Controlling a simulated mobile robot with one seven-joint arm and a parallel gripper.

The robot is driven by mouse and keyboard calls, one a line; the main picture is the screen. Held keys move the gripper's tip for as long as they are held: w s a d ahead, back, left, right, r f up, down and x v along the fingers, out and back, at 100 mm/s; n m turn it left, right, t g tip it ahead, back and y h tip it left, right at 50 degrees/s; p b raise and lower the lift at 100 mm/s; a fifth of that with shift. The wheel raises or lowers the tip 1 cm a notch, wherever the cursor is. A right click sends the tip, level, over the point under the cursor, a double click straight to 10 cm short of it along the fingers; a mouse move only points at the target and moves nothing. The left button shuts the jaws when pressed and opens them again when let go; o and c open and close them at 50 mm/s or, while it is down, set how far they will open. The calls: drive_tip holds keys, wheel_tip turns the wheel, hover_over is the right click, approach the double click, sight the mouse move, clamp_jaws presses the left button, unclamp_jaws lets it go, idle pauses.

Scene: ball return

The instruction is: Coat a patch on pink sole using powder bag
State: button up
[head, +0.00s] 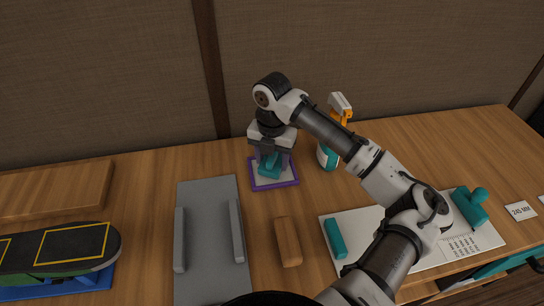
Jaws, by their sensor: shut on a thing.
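My gripper (269,156) points down over a small pale tray with a purple rim (290,182) at the back middle of the table. It is shut on a teal thing (268,172), which may be the powder bag. The teal thing is low over the tray, and I cannot tell whether it touches it. The fingers partly hide it. No pink sole can be made out in the head view.
A spray bottle (328,156) stands right of the tray. In front are a grey fixture with two rails (209,260), a brown block (287,242) and a white sheet (480,238) with teal pieces. A skateboard (60,247) and wooden board (55,188) are left.

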drive_tip(key=shift+f, duration=0.5)
idle(1.8)
drive_tip(key=shift+r+p, duration=2.55)
drive_tip(key=shift+r, duration=1)
drive_tip(key=shift+s+f, duration=0.1)
